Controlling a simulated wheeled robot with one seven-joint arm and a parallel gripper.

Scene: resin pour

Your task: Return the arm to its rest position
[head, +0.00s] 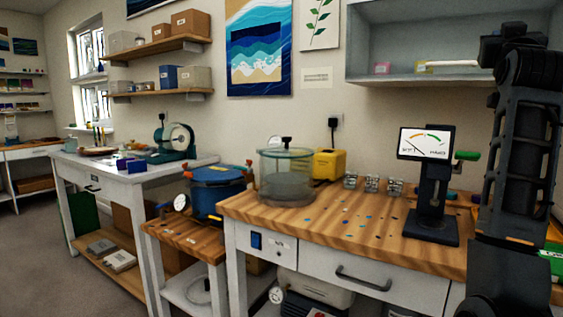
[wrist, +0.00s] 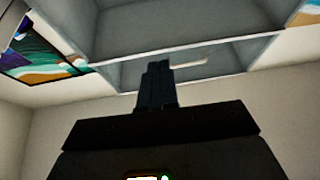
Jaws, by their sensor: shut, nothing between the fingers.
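My arm stands raised and folded along the right edge of the head view, in front of the wooden workbench (head: 400,253). In the wrist view my gripper (wrist: 158,68) points up toward the underside of the grey wall cabinet (wrist: 115,30), with its fingers together and nothing between them. No object is held. I cannot clearly make out the fingertips in the head view.
A blue pressure pot (head: 217,186) sits on a lower stand. The wall cabinet (head: 420,85) hangs above. Open floor lies at the lower left.

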